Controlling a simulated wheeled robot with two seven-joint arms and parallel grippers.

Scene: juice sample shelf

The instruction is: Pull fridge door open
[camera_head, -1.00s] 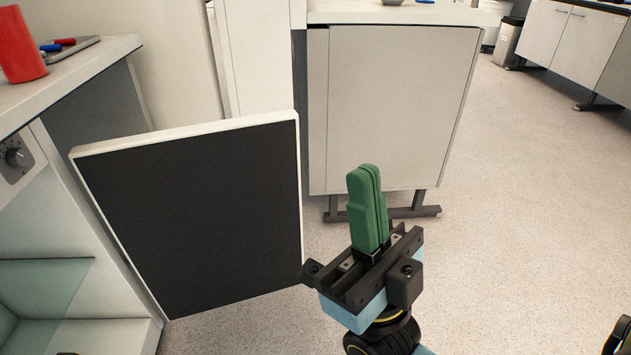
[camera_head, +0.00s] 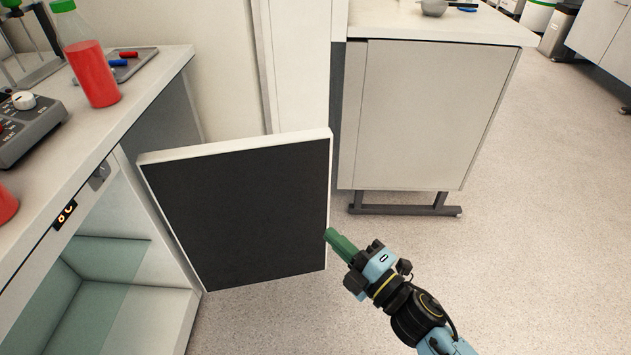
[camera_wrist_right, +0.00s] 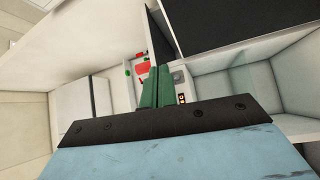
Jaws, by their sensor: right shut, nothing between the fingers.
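The fridge door (camera_head: 245,210) is a dark panel with a white edge, swung wide open from the fridge (camera_head: 125,275) under the left counter. The fridge's pale, empty-looking interior shows. My right gripper (camera_head: 331,235), with green fingers, is shut and empty at the door's free right edge in the head view; I cannot tell whether it touches the door. In the right wrist view the green fingers (camera_wrist_right: 156,88) are closed together, with the fridge interior (camera_wrist_right: 225,85) to their right and the dark door (camera_wrist_right: 225,22) above it. My left gripper is not in view.
A bottle of red liquid (camera_head: 95,78), a tray with pens (camera_head: 130,62) and a grey device (camera_head: 28,125) stand on the left counter. A white cabinet (camera_head: 430,115) stands behind the door. The floor on the right is clear.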

